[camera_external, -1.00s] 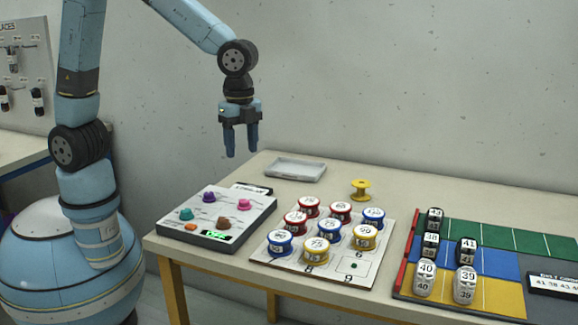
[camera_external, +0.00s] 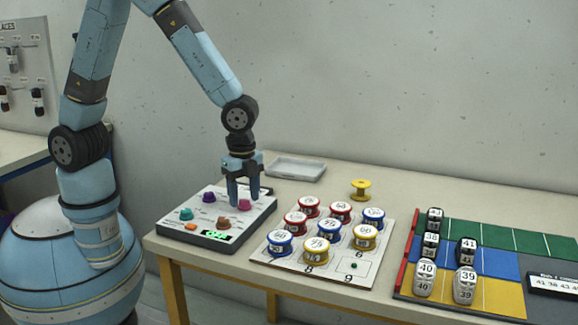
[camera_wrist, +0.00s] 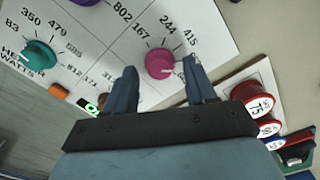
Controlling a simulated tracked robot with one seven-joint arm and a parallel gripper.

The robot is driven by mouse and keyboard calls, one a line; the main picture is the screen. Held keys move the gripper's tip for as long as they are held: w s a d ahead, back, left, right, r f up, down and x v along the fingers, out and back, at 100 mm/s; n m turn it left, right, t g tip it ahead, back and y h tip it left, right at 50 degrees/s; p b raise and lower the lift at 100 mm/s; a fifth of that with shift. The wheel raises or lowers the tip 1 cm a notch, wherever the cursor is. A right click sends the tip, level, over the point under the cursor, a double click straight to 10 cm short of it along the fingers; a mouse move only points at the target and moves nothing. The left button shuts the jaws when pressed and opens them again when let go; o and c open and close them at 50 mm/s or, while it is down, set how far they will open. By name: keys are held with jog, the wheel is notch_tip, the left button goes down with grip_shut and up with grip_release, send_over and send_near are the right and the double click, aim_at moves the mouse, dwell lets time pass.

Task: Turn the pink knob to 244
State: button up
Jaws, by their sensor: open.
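The pink knob (camera_external: 245,205) is on the right side of the grey control panel (camera_external: 262,214). In the wrist view the pink knob (camera_wrist: 160,63) sits ahead of and between my fingertips, with the labels 167, 244 and 415 printed around it. My gripper (camera_external: 244,203) is open and lowered over the panel at the knob. In the wrist view its two fingers (camera_wrist: 160,72) stand on either side of the knob, with a gap visible on each side. The knob's pointer is too small to read. A small green display (camera_external: 215,235) is lit on the panel's front; its digits are unclear.
The panel also has teal (camera_external: 187,214), purple (camera_external: 208,195) and brown (camera_external: 223,222) knobs and an orange button (camera_external: 190,227). A board of numbered spools (camera_external: 329,230) stands to the right. A grey tray (camera_external: 296,169) and a yellow spool (camera_external: 360,189) are behind.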

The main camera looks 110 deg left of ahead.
jog(key=shift+f, duration=0.25)
jog(key=shift+c, duration=0.5)
grip_shut()
